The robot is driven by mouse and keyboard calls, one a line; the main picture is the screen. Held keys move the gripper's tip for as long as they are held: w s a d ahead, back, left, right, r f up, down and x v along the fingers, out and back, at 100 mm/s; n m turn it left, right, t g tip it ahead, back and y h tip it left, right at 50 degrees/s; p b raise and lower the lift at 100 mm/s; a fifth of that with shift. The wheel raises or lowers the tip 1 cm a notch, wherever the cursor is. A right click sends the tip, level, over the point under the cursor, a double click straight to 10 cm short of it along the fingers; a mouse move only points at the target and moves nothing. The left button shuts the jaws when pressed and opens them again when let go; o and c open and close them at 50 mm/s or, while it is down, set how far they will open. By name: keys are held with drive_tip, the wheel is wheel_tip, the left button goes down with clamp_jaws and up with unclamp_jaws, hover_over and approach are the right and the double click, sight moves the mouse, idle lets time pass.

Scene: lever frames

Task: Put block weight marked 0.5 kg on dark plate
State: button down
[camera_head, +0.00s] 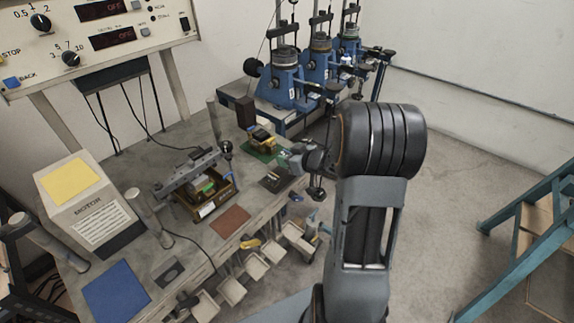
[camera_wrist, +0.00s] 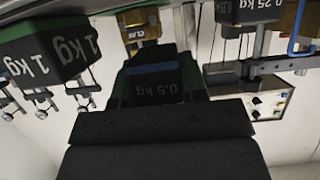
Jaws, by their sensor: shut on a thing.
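My gripper (camera_head: 298,160) reaches over the far right part of the bench, beside the green mat (camera_head: 262,152). In the wrist view, which looks upside down, my gripper (camera_wrist: 156,80) is shut on a dark block marked 0.5 kg (camera_wrist: 155,90). The held block cannot be made out clearly in the head view. The dark plate (camera_head: 276,180) lies on the bench just in front of and below my gripper. Blocks marked 1 kg (camera_wrist: 42,62) and 0.25 kg (camera_wrist: 252,10) show left and right in the wrist view.
A brown plate (camera_head: 231,222) and a blue plate (camera_head: 115,292) lie on the bench nearer me. An open wooden tray (camera_head: 205,207) with a lever frame stands left of the dark plate. Blue machines (camera_head: 285,83) stand behind. Small bins (camera_head: 232,291) hang below the front edge.

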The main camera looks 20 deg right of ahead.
drive_tip(key=shift+w+d+f, duration=0.1)
drive_tip(key=shift+w+f, duration=0.05)
drive_tip(key=shift+f, duration=0.05)
drive_tip(key=shift+w+f, duration=0.1)
drive_tip(key=shift+f, duration=1.5)
drive_tip(key=shift+f, duration=0.2)
drive_tip(key=c, duration=0.7)
unclamp_jaws()
